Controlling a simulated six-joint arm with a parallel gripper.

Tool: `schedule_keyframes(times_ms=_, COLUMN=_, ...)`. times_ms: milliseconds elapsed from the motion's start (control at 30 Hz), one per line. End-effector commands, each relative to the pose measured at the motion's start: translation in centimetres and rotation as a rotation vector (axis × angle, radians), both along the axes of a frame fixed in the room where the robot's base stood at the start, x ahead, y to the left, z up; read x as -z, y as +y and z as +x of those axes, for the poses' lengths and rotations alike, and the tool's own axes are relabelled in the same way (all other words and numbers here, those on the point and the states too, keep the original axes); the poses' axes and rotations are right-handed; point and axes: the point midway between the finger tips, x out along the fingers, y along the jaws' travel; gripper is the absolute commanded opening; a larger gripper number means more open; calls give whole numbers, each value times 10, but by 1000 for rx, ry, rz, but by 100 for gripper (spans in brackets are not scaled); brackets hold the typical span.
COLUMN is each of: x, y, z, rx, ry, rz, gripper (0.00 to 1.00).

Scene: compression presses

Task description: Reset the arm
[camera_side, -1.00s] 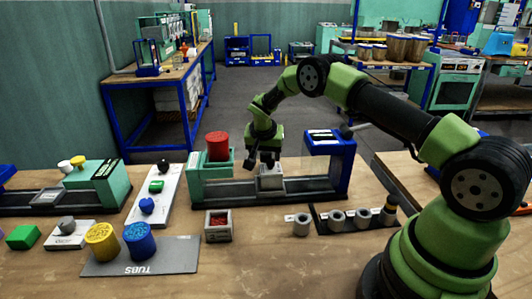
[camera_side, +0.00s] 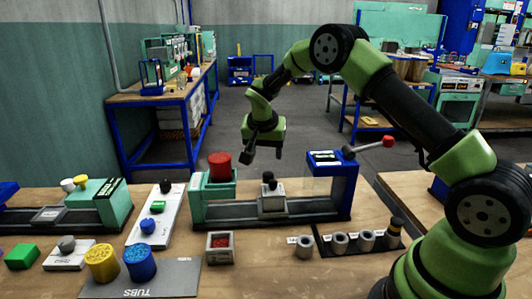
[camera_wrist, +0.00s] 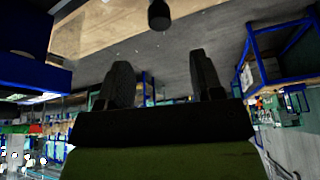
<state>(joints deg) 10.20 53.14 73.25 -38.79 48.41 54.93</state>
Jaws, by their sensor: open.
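My arm is raised over the middle press (camera_side: 270,208), and my gripper (camera_side: 262,155) hangs above it, clear of everything. Its two dark fingers are apart with nothing between them; they also show spread and empty in the wrist view (camera_wrist: 160,62). Below the gripper, a grey block with a black knob (camera_side: 269,184) sits on the press rail. The press has a green end with a red cylinder (camera_side: 220,166) on the left and a blue frame (camera_side: 340,182) on the right.
A red-knobbed lever (camera_side: 388,141) sticks out right of the blue frame. In front stand a small box with red contents (camera_side: 220,247), a rack of grey cups (camera_side: 352,241), and yellow (camera_side: 101,263) and blue (camera_side: 139,263) tubs. Space above the press is free.

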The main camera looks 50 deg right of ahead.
Motion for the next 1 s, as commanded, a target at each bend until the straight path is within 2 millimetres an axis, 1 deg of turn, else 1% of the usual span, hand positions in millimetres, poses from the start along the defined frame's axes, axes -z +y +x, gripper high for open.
schedule_keyframes(times_ms=100, x=-2, y=0, z=0, rx=-2, ry=-1, rz=1, gripper=60)
schedule_keyframes(times_ms=167, x=-8, y=3, z=-1, rx=-9, ry=-6, rz=3, gripper=60)
schedule_keyframes(times_ms=267, x=-33, y=12, z=-8, rx=-43, ry=-21, rz=18, gripper=60)
schedule_keyframes(times_ms=367, x=-71, y=28, z=-24, rx=-102, ry=-45, rz=42, gripper=60)
schedule_keyframes(times_ms=400, x=-86, y=36, z=-34, rx=-131, ry=-53, rz=54, gripper=60)
schedule_keyframes(times_ms=467, x=-109, y=47, z=-50, rx=-177, ry=-72, rz=70, gripper=60)
schedule_keyframes(times_ms=500, x=-122, y=55, z=-61, rx=-209, ry=-83, rz=81, gripper=60)
schedule_keyframes(times_ms=567, x=-140, y=66, z=-80, rx=-258, ry=-103, rz=97, gripper=60)
schedule_keyframes(times_ms=600, x=-151, y=74, z=-93, rx=-290, ry=-117, rz=108, gripper=60)
schedule_keyframes(times_ms=667, x=-164, y=85, z=-114, rx=-338, ry=-138, rz=123, gripper=60)
schedule_keyframes(times_ms=700, x=-172, y=92, z=-128, rx=-372, ry=-154, rz=132, gripper=60)
schedule_keyframes(times_ms=767, x=-181, y=102, z=-150, rx=-423, ry=-179, rz=145, gripper=60)
schedule_keyframes(times_ms=833, x=-189, y=113, z=-177, rx=-485, ry=-209, rz=159, gripper=60)
schedule_keyframes(times_ms=900, x=-192, y=124, z=-202, rx=-545, ry=-239, rz=171, gripper=60)
schedule_keyframes(times_ms=1000, x=-192, y=136, z=-235, rx=-625, ry=-282, rz=185, gripper=60)
